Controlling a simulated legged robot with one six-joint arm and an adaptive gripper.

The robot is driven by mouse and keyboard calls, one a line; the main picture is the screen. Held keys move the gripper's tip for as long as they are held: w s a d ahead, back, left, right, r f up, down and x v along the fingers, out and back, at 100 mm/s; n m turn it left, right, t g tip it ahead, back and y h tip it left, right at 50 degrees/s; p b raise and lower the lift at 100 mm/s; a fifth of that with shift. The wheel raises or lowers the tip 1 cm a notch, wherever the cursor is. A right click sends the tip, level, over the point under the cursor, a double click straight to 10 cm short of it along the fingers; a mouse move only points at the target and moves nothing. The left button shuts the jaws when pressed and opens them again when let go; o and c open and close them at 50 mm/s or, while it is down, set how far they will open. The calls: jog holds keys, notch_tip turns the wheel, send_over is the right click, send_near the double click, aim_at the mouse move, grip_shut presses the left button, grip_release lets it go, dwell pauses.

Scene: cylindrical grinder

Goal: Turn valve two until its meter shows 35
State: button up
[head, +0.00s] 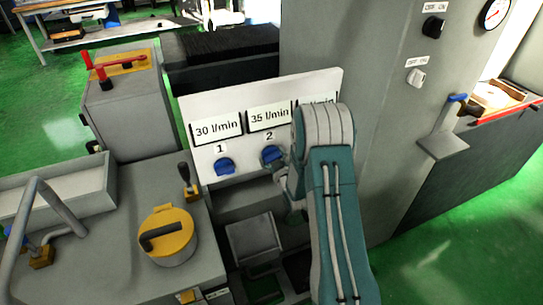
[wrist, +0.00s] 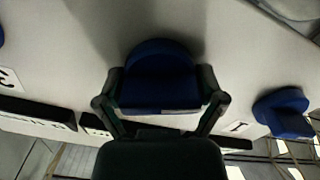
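A white panel (head: 187,110) carries numbered blue valve knobs with a meter above each. The meter above valve two (head: 269,117) reads 35 l/min. The blue knob of valve two (head: 270,153) is partly covered by my gripper (head: 282,166) in the head view. In the wrist view, the knob of valve two (wrist: 160,72) sits between the two fingers of my gripper (wrist: 161,84). The fingers lie close against both sides of the knob and look shut on it.
Valve one (head: 224,166) stands left of valve two, and its meter (head: 216,128) reads 30 l/min. My arm covers most of the third meter (head: 318,101). A yellow cap with a dark handle (head: 168,232) and a black-topped lever (head: 187,180) stand on the machine at front left.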

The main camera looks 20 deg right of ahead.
jog(key=shift+n, duration=0.4)
jog(key=o, duration=0.8)
jog(key=shift+a, duration=0.1)
jog(key=s, duration=1.2)
jog(key=shift+f, duration=0.1)
